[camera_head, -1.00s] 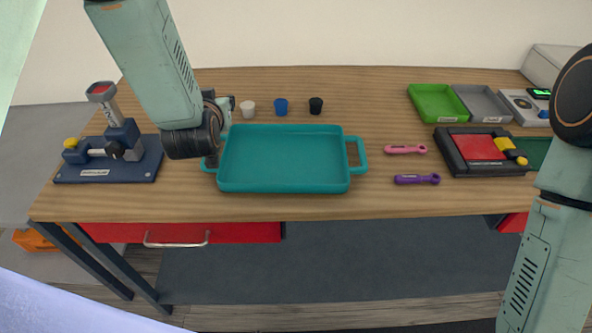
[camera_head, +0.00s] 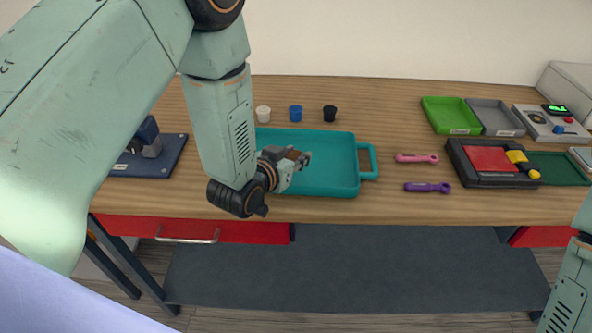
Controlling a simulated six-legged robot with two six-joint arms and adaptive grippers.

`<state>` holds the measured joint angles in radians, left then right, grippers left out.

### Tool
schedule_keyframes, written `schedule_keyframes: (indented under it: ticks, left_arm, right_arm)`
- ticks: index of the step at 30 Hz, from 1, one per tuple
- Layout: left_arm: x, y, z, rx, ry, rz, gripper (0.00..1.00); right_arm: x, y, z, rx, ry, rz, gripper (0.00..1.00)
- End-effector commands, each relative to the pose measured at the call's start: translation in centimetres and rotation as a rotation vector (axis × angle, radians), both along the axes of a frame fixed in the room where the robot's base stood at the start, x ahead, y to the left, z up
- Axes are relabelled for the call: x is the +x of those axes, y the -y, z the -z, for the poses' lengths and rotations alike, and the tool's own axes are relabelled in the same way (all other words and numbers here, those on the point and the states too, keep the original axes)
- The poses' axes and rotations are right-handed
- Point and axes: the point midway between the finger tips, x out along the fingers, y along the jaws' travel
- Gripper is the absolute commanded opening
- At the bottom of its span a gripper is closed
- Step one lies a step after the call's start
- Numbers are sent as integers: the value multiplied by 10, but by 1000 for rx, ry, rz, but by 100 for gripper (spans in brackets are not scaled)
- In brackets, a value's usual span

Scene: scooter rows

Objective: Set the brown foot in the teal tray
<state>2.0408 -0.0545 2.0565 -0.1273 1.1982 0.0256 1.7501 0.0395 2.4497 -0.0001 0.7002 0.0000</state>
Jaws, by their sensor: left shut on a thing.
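The teal tray (camera_head: 335,165) lies on the wooden bench, and my left arm hides its left part. My left gripper (camera_head: 298,158) shows over the tray in the picture. It is shut on the brown foot (camera_head: 296,153), of which only a small brown patch shows at the fingers. The fingers hide the rest of the foot. I cannot tell how high it is above the tray floor. My right gripper is out of view; only part of my right arm shows at the lower right.
White (camera_head: 263,114), blue (camera_head: 296,113) and black (camera_head: 330,113) cups stand behind the tray. Pink (camera_head: 417,158) and purple (camera_head: 427,187) tools lie to its right. Green (camera_head: 451,115) and grey (camera_head: 495,117) trays and a black-red fixture (camera_head: 490,160) stand farther right. A blue press (camera_head: 150,160) is partly hidden at left.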

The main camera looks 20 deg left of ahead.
Motion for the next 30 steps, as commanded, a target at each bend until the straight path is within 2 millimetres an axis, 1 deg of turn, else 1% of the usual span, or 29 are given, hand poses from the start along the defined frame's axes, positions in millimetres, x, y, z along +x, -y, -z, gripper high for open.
schedule_keyframes:
  ticks: [3,6,8,11,17,24,25,30]
  left_arm:
    - [-2,1,18,0,-4,1,5]
    - [-2,2,32,0,-3,2,5]
    - [-2,2,38,-1,-1,2,5]
    - [-2,3,41,0,1,2,5]
    - [-3,3,41,0,0,2,5]
    - [-3,3,47,0,0,2,5]
    - [-3,3,47,0,-1,2,33]
    - [-3,3,46,1,-1,1,48]
  right_arm:
    - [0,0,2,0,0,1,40]
    - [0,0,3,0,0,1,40]
    - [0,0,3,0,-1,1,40]
    - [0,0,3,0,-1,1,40]
    - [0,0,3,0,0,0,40]
    - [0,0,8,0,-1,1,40]
    - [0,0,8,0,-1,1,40]
    - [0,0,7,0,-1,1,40]
